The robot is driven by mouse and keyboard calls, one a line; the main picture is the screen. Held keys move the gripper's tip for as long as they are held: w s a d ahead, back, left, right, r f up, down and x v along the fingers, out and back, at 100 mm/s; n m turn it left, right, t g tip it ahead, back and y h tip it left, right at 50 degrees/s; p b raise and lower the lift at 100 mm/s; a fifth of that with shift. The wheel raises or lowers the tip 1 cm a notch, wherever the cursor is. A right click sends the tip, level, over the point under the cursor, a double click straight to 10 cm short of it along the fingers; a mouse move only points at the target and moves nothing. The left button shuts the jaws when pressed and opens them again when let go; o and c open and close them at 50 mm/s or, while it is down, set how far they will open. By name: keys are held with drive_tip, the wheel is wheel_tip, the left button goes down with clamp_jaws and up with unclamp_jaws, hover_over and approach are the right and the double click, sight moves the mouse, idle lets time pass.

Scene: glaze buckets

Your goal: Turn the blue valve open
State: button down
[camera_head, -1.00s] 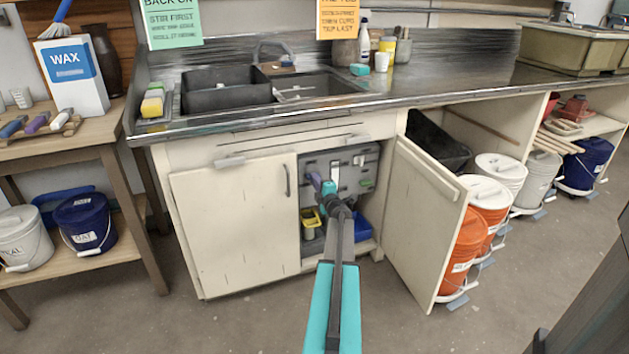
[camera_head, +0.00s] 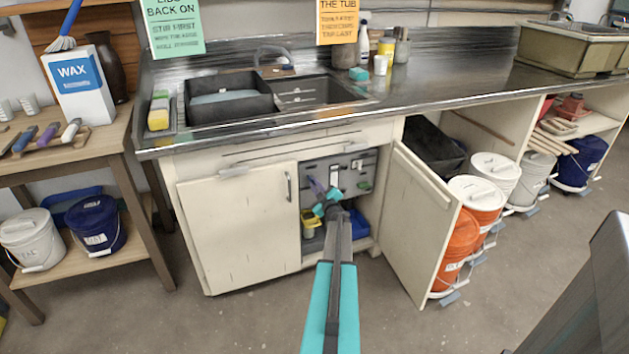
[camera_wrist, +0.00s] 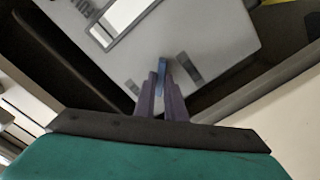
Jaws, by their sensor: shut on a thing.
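The blue valve handle (camera_wrist: 162,70) shows as a small blue lever between my fingertips in the wrist view, against a grey panel (camera_wrist: 200,38). My gripper (camera_wrist: 161,88) has purple fingers and is shut on this lever. In the head view my gripper (camera_head: 317,187) reaches into the open cabinet under the sink, in front of the grey panel (camera_head: 362,166). The valve cannot be made out there, behind the fingers. The lever's base is mostly hidden by the fingers in the wrist view.
The cabinet's right door (camera_head: 425,225) stands open beside my arm; the left door (camera_head: 240,230) is shut. A yellow container (camera_head: 309,221) and a blue bin (camera_head: 358,225) stand low inside. A black tub (camera_head: 228,103) sits in the sink above. Floor in front is clear.

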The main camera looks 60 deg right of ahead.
drive_tip(key=shift+d+m+p, duration=0.1)
drive_tip(key=shift+m+p, duration=3.5)
drive_tip(key=shift+m, duration=0.6)
drive_tip(key=shift+f, duration=0.1)
drive_tip(key=c, duration=1.8)
unclamp_jaws()
